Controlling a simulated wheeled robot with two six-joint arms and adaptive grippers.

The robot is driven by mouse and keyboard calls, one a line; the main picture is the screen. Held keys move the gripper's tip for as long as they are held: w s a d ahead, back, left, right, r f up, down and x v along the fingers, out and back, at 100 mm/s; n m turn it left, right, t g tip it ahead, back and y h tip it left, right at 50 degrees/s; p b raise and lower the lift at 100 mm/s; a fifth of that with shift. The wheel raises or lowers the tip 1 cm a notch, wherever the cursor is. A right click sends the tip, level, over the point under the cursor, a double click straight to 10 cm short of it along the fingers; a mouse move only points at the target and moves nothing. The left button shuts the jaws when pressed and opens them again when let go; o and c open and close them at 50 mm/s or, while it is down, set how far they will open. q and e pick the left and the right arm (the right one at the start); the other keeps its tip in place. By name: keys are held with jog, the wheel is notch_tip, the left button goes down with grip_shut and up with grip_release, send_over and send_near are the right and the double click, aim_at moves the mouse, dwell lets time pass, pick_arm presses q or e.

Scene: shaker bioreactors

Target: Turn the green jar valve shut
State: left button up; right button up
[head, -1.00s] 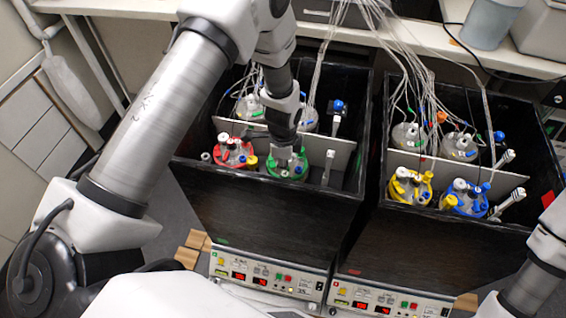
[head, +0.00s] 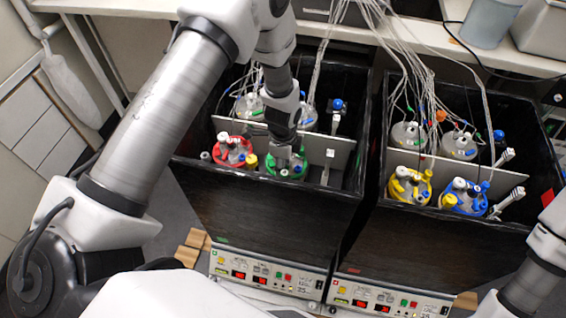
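The green jar (head: 287,169), with a green ring around its lid, stands in the front part of the left black box. My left gripper (head: 285,152) points down onto the top of this jar, over its lid fittings. Its fingers are small and dark here, and I cannot tell whether they are open or closed on the valve. The valve itself is mostly hidden by the gripper. My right arm shows at the right edge, but its gripper is out of view.
A red-ringed jar (head: 233,152) stands just left of the green one. The right black box (head: 455,235) holds a yellow jar (head: 409,186) and a blue jar (head: 465,196). Tubes (head: 322,60) hang from above behind my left gripper. Control panels (head: 265,272) sit below the boxes.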

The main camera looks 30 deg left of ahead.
pick_arm(q)
jog(key=shift+r, duration=0.1)
notch_tip(320, 180, up, 12)
jog(key=shift+f, duration=0.2)
dwell(0.5)
